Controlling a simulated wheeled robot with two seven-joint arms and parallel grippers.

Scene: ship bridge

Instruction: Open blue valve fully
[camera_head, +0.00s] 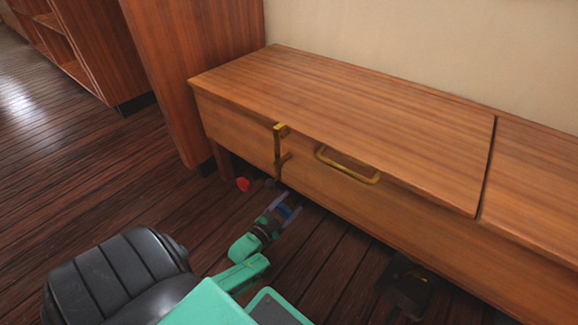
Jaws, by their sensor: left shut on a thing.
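My left gripper (286,207) is low in front of the wooden bench, at the end of my teal arm. Its fingers are shut on a small blue part, which I take to be the blue valve (284,210). The fingers and the low angle hide most of the valve, so how far it is turned cannot be told. A red valve handle (243,184) shows under the bench's front edge, left of and beyond the gripper, apart from it. My right gripper is not seen.
The wooden bench (340,120) overhangs the valves, with a brass handle (348,168) and a brass latch (279,150) on its front. A black padded seat (118,270) stands at lower left. A dark object (405,283) is at lower right. Plank floor is clear at left.

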